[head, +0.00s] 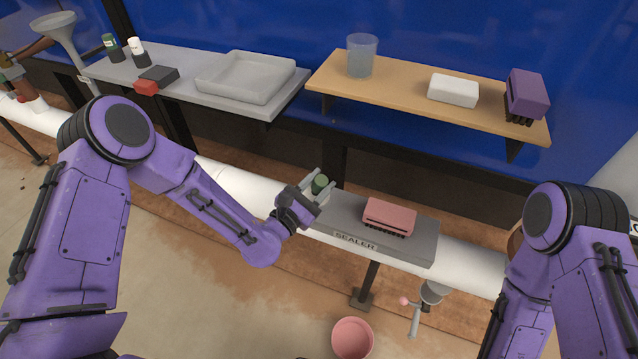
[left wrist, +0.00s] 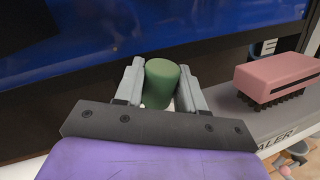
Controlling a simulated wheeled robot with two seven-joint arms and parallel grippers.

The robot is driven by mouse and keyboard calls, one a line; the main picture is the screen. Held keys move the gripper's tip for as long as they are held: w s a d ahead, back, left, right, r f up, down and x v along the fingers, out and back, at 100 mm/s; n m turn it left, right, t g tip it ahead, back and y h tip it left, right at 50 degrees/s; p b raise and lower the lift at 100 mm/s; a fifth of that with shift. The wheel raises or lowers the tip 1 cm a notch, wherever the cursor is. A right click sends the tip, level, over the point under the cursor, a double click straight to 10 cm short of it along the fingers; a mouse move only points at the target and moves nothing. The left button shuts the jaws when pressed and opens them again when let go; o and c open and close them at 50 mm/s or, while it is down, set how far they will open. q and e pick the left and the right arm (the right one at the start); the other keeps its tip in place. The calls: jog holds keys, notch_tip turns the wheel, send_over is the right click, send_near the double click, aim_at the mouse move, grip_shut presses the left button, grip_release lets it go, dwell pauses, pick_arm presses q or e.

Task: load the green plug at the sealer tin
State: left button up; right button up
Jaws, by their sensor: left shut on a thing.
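The green plug (head: 320,184) is a short cylinder between the two fingers of my left gripper (head: 317,182). In the left wrist view the plug (left wrist: 161,84) stands upright between the grey fingers of the left gripper (left wrist: 160,88), which is shut on it. The gripper is at the left end of the grey shelf labelled SEALER (head: 355,242). Something pale shows just below the plug; I cannot tell whether it is the sealer tin, which I cannot make out clearly. My right gripper is out of view.
A pink brush (head: 389,217) lies on the SEALER shelf, right of the gripper. Behind, a wooden shelf (head: 410,97) holds a glass (head: 361,55), a white block (head: 453,90) and a purple brush (head: 526,95). A grey shelf holds a tray (head: 246,93). A white pipe (head: 470,268) runs along.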

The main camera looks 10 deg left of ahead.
aim_at(319, 179)
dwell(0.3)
pick_arm(q)
notch_tip(319, 179, up, 7)
jog(key=p, duration=0.6)
dwell(0.6)
